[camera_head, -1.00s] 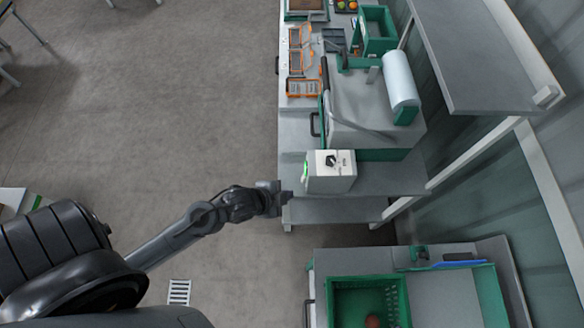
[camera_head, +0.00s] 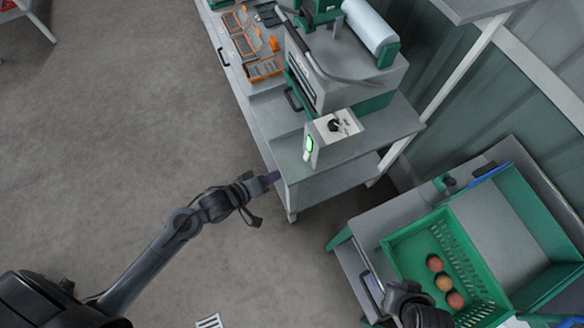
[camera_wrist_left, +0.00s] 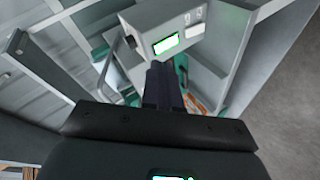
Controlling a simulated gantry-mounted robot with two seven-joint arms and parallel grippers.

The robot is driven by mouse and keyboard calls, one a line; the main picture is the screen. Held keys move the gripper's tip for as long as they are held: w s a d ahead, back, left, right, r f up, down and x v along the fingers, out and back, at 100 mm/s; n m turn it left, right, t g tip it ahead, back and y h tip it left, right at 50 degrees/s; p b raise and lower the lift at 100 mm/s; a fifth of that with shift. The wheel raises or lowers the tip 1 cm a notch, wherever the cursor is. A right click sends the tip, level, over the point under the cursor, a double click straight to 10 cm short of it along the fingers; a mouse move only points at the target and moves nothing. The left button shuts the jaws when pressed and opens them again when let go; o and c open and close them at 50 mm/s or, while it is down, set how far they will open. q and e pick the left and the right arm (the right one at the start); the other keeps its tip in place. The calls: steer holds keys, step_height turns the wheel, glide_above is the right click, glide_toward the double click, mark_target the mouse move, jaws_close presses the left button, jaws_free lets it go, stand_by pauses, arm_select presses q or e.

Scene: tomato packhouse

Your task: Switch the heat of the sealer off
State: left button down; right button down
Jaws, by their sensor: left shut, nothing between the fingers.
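The sealer (camera_head: 375,72) is a grey and green machine with a film roll, on the grey bench. My left gripper (camera_head: 272,178) is shut and empty, apart from the box, near the bench's front corner. Its fingers (camera_wrist_left: 163,82) point toward the box. My right gripper (camera_head: 402,292) is partly in view at lower right; its jaws are unclear.
A green crate (camera_head: 402,246) with three reddish fruits (camera_head: 443,282) sits on a second table at lower right, close to my right gripper. Orange trays (camera_head: 264,68) lie farther back on the bench (camera_head: 393,128). Open floor (camera_head: 130,130) lies to the left.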

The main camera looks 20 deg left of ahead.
arm_select(q)
steer(key=w+a+f+n+h+b, duration=0.1)
steer(key=w+a+f+h+b, duration=0.1)
steer(key=f+b, duration=0.7)
steer(key=w+a+f+n+h+b, duration=0.1)
steer(key=w+a+f+h+b, duration=0.2)
steer(key=a+f+b, duration=0.3)
step_height(320, 180, down, 3)
steer(key=w+b, duration=0.1)
steer(key=b, duration=0.2)
steer(key=shift+w+n+t+h+b, duration=0.3)
steer(key=shift+w, duration=0.1)
steer(key=shift+w+d+f, duration=0.1)
steer(key=shift+f, duration=0.05)
steer(key=b, duration=0.3)
glide_toward(305, 158)
steer(key=x, duration=0.7)
